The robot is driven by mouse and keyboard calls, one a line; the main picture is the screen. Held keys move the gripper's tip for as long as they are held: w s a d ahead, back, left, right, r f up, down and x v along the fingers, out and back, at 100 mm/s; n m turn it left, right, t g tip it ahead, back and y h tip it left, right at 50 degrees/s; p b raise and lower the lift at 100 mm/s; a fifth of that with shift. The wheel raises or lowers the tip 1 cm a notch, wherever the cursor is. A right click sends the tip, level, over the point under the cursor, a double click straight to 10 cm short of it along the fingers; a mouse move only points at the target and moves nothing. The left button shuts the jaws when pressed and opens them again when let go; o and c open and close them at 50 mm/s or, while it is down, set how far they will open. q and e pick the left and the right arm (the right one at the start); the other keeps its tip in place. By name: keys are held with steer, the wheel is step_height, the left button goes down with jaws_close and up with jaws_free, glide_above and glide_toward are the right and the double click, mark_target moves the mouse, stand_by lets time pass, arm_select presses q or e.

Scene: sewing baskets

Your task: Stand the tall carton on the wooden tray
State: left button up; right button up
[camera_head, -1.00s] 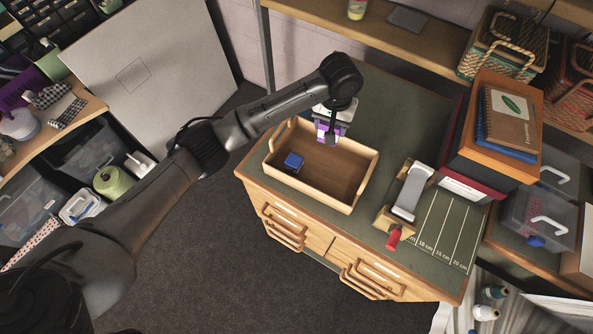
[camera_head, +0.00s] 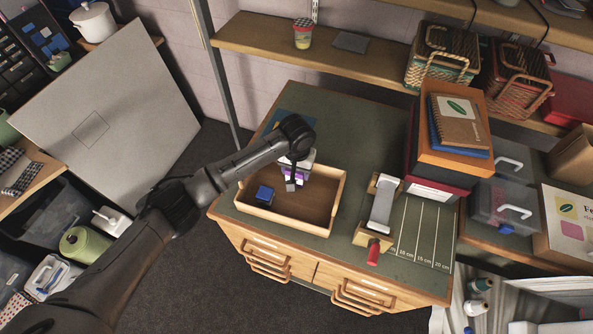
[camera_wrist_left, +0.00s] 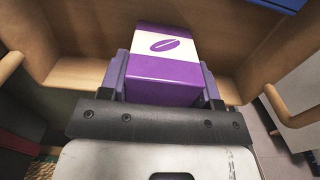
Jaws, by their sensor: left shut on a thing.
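My left gripper (camera_head: 293,176) is shut on a purple and white carton (camera_head: 296,170) at the back part of the wooden tray (camera_head: 330,207). In the left wrist view the carton (camera_wrist_left: 165,62) shows a white band with a purple leaf-like mark, and the gripper's fingers (camera_wrist_left: 163,84) lie along its two sides. The tray's wooden wall (camera_wrist_left: 80,72) is behind it. The carton's lower end is hidden, so I cannot tell whether it touches the tray floor. My right gripper is not in view.
A grey-topped wooden device with a red handle (camera_head: 373,252) stands right of the tray. Stacked boxes with notebooks (camera_head: 459,120) are farther right. The tray's right part is clear.

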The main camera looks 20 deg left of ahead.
arm_select(q)
steer(key=shift+f, duration=0.55)
steer(key=o, duration=1)
steer(key=shift+f, duration=0.1)
step_height(320, 180, up, 12)
steer(key=shift+r+b, duration=0.15)
steer(key=shift+b, duration=0.4)
